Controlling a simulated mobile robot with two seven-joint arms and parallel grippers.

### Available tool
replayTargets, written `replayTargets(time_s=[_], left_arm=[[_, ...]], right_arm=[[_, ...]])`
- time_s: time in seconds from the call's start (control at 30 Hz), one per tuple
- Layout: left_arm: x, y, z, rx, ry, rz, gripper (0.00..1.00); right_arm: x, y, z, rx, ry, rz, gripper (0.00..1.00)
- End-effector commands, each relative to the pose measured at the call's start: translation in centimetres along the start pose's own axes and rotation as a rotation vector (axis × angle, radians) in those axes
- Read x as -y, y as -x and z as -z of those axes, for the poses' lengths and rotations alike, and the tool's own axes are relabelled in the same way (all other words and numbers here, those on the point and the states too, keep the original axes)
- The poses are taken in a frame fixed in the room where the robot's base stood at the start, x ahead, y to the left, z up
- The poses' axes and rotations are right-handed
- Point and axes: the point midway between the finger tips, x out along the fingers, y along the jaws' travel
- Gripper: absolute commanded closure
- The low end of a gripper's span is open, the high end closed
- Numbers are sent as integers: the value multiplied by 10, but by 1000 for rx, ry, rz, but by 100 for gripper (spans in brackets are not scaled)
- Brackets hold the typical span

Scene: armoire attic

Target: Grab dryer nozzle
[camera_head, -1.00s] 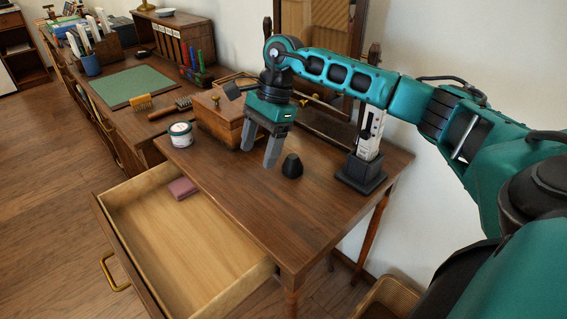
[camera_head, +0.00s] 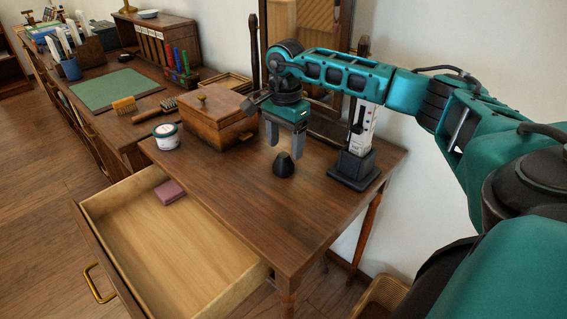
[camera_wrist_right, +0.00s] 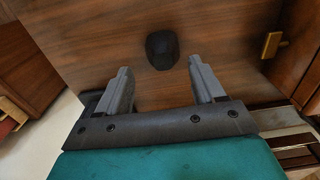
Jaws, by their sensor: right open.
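The dryer nozzle is a small black cone-like piece (camera_head: 284,165) standing on the wooden table, near the middle of its top. It also shows in the right wrist view (camera_wrist_right: 162,49), beyond and between the fingertips. My right gripper (camera_head: 284,143) is open and empty, just above and behind the nozzle in the head view. Its two grey fingers (camera_wrist_right: 158,78) are spread apart in the wrist view, and I see no contact with the nozzle. My left gripper is not in view.
A wooden box (camera_head: 213,122) and a white jar (camera_head: 167,136) stand left of the nozzle. A black stand (camera_head: 354,168) is close on its right. The open drawer (camera_head: 187,252) holds a dark pink item (camera_head: 169,191). The table's front is clear.

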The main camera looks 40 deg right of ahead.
Motion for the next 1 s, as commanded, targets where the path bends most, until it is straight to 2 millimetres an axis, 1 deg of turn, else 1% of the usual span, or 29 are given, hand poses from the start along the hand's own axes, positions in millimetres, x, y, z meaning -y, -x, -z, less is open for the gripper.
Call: replayTargets(time_s=[0.03, 0.23, 0.33, 0.5, 0.57, 1.0], left_arm=[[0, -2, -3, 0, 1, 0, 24], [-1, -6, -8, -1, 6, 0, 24], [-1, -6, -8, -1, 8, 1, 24], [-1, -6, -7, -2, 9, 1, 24], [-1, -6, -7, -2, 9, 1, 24], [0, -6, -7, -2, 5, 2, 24]], right_arm=[[1, -9, -1, 0, 1, -4, 32], [3, -39, -1, 0, 0, -3, 32], [4, -44, -1, 0, -1, -2, 32], [4, -44, -1, 0, 0, -1, 32], [4, -44, -1, 0, 0, -1, 37], [4, -43, -1, 0, 0, 0, 78]])
